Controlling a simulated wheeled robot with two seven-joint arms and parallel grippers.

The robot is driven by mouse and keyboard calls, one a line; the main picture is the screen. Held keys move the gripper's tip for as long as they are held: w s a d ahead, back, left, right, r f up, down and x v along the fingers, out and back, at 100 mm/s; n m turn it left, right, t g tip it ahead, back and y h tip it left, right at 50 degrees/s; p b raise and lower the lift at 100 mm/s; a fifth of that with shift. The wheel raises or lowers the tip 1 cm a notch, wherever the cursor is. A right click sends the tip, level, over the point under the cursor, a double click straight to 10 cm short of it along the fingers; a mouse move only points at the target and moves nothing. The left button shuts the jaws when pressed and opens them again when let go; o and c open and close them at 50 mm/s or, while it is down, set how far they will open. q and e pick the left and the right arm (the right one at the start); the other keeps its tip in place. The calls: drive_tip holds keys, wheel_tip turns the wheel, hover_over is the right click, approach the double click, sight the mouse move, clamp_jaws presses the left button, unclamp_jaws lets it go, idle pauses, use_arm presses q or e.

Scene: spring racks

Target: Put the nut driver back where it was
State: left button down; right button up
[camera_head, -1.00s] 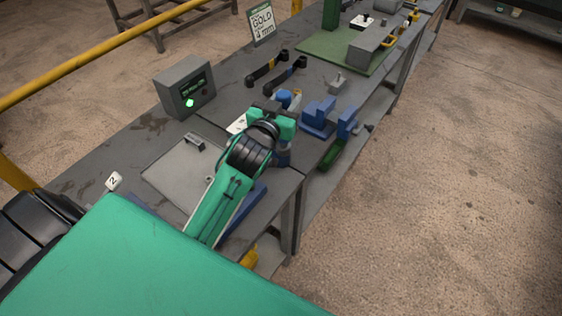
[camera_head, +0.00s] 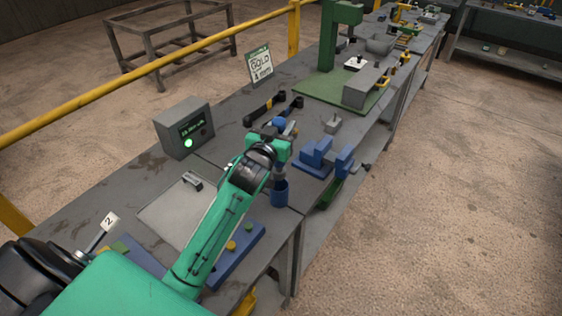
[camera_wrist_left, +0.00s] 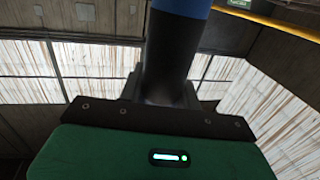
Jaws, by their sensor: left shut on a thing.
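My left gripper (camera_head: 279,143) is over the bench and shut on a dark shaft with a blue end, which I take for the nut driver (camera_head: 279,123). In the left wrist view the nut driver (camera_wrist_left: 172,55) stands up between the jaws, dark below and blue at the top. Its lower end is hidden by the gripper. A blue cylinder (camera_head: 279,193) shows just below the gripper near the bench's front edge; I cannot tell whether the driver touches it. My right gripper is not in view.
A grey box with a green light (camera_head: 184,131) stands left of the gripper. Two black-handled tools (camera_head: 288,107) lie behind it. Blue fixtures (camera_head: 318,155) stand to the right. A grey plate (camera_head: 170,215) and a blue strip with buttons (camera_head: 236,250) lie nearer me.

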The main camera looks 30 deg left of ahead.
use_arm(q)
wheel_tip(320, 180, down, 7)
drive_tip(key=shift+f+p, duration=0.1)
drive_tip(key=shift+p, duration=0.35)
wheel_tip(320, 180, down, 4)
drive_tip(key=shift+f+p, duration=0.2)
drive_tip(key=shift+p, duration=0.1)
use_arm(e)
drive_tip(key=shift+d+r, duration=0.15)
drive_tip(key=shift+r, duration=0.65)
use_arm(q)
drive_tip(key=shift+f, duration=0.15)
drive_tip(key=c, duration=1)
unclamp_jaws()
drive_tip(key=shift+f, duration=0.1)
